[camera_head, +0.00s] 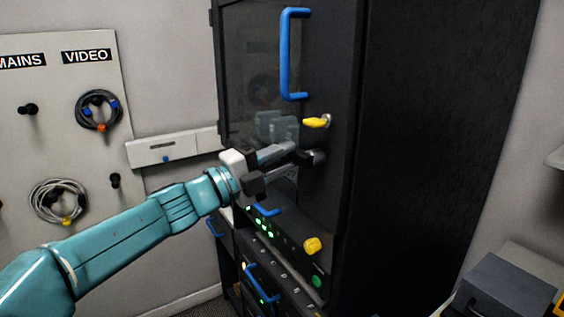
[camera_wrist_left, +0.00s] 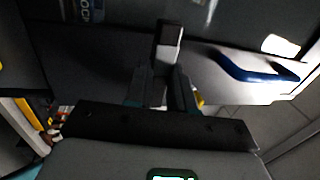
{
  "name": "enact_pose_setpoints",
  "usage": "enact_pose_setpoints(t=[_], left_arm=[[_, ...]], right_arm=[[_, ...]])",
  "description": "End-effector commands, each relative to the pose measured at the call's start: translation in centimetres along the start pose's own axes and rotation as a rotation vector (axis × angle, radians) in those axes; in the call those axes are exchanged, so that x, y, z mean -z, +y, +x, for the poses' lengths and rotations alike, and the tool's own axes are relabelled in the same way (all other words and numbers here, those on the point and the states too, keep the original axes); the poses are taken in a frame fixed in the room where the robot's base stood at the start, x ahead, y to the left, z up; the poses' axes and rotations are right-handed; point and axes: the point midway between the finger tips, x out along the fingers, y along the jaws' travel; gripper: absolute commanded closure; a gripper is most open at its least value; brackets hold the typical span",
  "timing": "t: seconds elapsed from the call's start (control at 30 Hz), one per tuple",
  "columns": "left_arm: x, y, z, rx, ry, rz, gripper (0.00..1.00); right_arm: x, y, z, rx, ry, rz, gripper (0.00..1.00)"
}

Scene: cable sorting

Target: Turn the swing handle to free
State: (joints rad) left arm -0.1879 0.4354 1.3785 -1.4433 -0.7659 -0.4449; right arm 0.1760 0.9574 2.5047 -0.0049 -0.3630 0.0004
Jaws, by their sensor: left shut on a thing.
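The swing handle (camera_head: 315,158) is a small black lever on the dark frame of the cabinet door (camera_head: 335,60), below a yellow key-like piece (camera_head: 317,122). My left gripper (camera_head: 297,155) reaches in from the left and is shut on the swing handle. In the left wrist view a dark grey block with a lighter face, apparently the handle (camera_wrist_left: 167,42), stands between the fingers of my left gripper (camera_wrist_left: 162,85). The fingers hide part of the handle, so its exact angle is hard to tell. My right gripper is not in view.
A blue pull handle (camera_head: 286,55) is on the door above; it also seems to show in the wrist view (camera_wrist_left: 250,74). A yellow knob (camera_head: 313,245) and lit rack units are below. A white board (camera_head: 70,140) with hung cables is at left. A grey box (camera_head: 505,287) is lower right.

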Motion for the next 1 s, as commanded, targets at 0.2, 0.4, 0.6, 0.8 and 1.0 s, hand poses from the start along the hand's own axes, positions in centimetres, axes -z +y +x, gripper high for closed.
enact_pose_setpoints(t=[0.2, 0.4, 0.6, 0.8, 1.0], left_arm=[[-0.03, -0.06, 0.03, -0.001, 0.006, 0.031, 1.0], [-0.01, -0.1, 0.04, -0.001, 0.007, 0.037, 1.0], [0.0, -0.12, 0.04, -0.001, 0.008, 0.037, 1.0], [0.0, -0.13, 0.03, 0.0, 0.007, 0.036, 0.52], [-0.03, -0.11, -0.15, 0.0, 0.007, 0.035, 0.52]], right_arm=[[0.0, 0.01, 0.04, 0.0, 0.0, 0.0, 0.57], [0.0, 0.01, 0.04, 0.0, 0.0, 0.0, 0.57], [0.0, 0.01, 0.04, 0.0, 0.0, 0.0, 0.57], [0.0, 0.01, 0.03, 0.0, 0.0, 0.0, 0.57], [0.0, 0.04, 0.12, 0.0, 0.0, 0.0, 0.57]])
